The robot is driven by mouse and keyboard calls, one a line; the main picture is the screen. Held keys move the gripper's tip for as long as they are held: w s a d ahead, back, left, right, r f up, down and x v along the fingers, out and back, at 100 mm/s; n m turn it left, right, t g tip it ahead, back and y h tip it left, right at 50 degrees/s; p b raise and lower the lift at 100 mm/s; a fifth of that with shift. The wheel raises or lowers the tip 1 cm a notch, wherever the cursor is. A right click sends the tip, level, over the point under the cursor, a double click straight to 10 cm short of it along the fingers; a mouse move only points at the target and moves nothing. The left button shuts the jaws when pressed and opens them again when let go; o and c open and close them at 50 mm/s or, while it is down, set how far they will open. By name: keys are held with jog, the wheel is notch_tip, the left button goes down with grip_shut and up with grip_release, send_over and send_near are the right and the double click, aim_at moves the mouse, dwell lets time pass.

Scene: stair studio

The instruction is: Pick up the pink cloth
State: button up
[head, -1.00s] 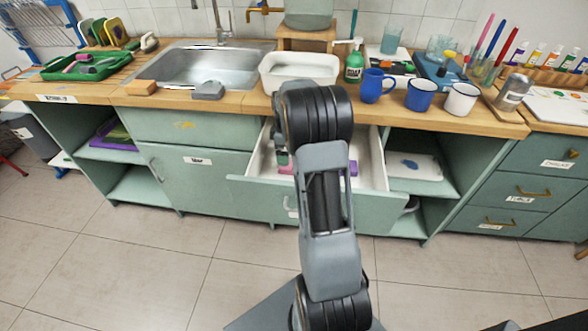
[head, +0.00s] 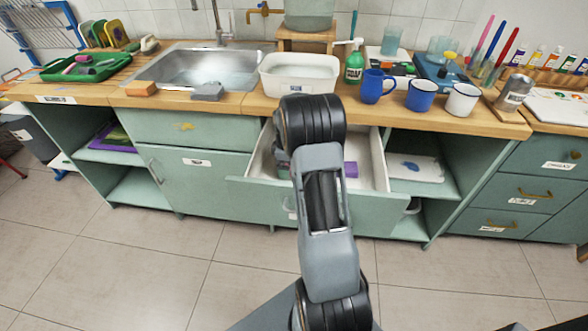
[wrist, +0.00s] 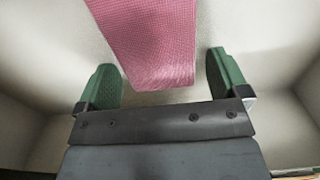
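The pink cloth (wrist: 152,45) lies flat on the pale bottom of the open drawer (head: 376,160). In the wrist view its near end reaches between the two green fingers of my gripper (wrist: 162,72). The fingers are spread wide, with a gap on each side of the cloth, and nothing is held. In the head view my arm hides the cloth and most of my gripper, which is down inside the drawer.
Drawer walls stand close around my gripper. Above, the wooden counter (head: 255,104) holds a white basin (head: 299,80), a green soap bottle (head: 354,64) and mugs (head: 420,96).

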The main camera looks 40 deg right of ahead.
jog(key=c, duration=0.9)
jog(key=shift+r, duration=0.1)
